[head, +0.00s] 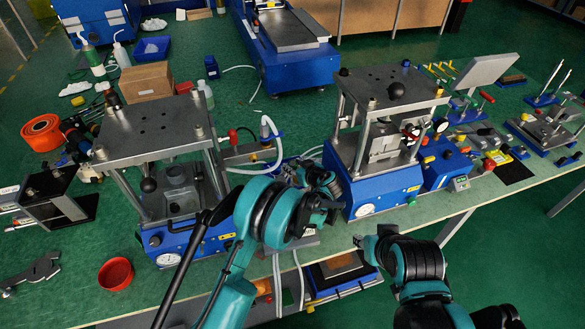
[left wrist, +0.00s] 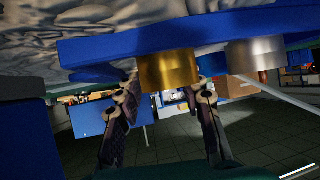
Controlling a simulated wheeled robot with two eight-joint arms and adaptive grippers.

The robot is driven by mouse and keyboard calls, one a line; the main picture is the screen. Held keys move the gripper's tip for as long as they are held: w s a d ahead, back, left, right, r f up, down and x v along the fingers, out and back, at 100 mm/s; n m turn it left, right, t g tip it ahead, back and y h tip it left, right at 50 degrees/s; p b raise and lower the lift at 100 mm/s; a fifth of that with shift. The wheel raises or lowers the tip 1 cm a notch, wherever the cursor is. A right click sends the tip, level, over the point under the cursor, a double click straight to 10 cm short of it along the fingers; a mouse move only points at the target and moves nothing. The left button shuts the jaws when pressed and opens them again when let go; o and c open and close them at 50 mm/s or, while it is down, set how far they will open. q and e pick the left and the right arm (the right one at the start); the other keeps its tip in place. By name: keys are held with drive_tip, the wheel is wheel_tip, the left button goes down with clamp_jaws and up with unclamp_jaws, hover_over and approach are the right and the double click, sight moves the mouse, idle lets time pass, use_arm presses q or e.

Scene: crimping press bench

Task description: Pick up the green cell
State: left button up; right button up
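I cannot make out a green cell in either view. My left gripper (head: 322,184) is in the gap between the two presses, mostly hidden behind my own arm. In the left wrist view its two fingers (left wrist: 166,98) stand well apart, with nothing visibly gripped. A gold-coloured cylinder (left wrist: 168,70) hangs under a blue plate (left wrist: 200,40) and shows between and above the fingers. I cannot tell whether they touch it. My right arm comes in from the bottom right; its gripper (head: 362,241) is partly seen near the bench's front edge, and its opening is unclear.
A press with a grey top plate (head: 150,128) stands left of my left arm, another (head: 385,85) to the right. A red bowl (head: 116,273) sits front left, a cardboard box (head: 147,82) behind. A tray (head: 340,265) shows below the bench edge.

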use_arm(q)
drive_tip(key=shift+r, duration=0.1)
drive_tip(key=shift+c, duration=0.6)
clamp_jaws()
